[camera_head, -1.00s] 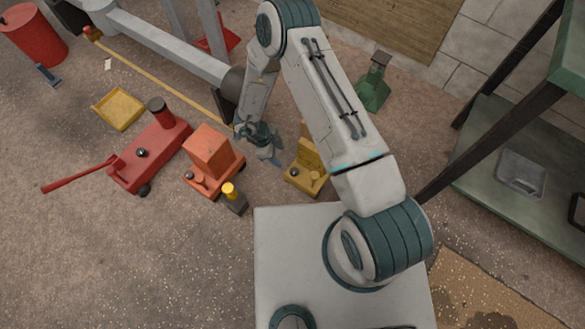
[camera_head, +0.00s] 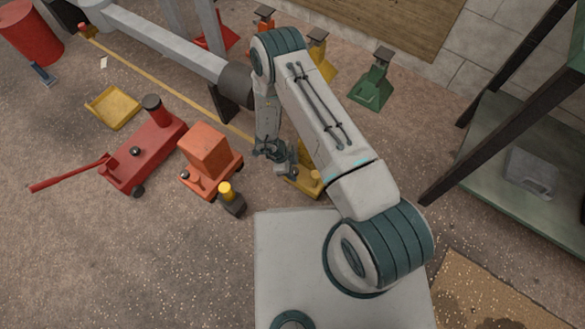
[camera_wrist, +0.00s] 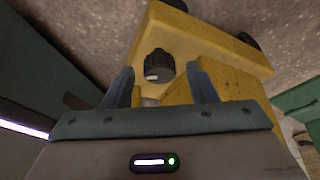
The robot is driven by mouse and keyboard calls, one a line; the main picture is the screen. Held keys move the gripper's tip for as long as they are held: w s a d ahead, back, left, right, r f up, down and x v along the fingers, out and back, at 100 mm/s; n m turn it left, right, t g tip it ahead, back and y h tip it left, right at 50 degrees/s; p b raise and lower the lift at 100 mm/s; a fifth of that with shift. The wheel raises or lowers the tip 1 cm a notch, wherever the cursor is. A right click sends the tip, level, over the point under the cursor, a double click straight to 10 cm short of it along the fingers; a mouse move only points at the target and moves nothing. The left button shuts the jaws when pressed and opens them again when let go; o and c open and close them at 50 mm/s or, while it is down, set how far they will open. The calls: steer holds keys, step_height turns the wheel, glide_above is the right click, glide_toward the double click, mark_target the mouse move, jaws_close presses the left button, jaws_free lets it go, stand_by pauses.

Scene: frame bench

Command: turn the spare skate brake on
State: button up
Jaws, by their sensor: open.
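A yellow skate (camera_head: 305,184) sits on the floor just beyond my base, mostly hidden behind my arm in the head view. In the wrist view the yellow skate (camera_wrist: 190,38) fills the upper middle. Its black round brake knob (camera_wrist: 158,65), with a pale mark on its lower edge, stands on the yellow deck. My gripper (camera_wrist: 159,73) is open, with its two fingers apart on either side of the knob as seen. I cannot tell if they touch it. In the head view my gripper (camera_head: 280,160) is over the left part of the skate.
An orange skate (camera_head: 190,181) carrying an orange block stands left of the yellow skate, with a yellow-capped dark piece (camera_head: 231,198) beside it. A red floor jack (camera_head: 150,150) is farther left. A green stand (camera_head: 372,86) stands behind. A green shelf is at right.

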steer(key=c, duration=1)
steer(key=shift+n, duration=0.3)
steer(key=n+t+p, duration=0.1)
steer(key=n+t, duration=0.1)
steer(key=n, duration=0.2)
steer(key=shift+s, duration=0.2)
steer(key=n+t, duration=0.1)
steer(key=n, duration=0.2)
steer(key=n+t+y, duration=0.1)
steer(key=n, duration=0.3)
steer(key=shift+s+d, duration=0.1)
steer(key=shift+d, duration=0.05)
steer(key=shift+y, duration=0.3)
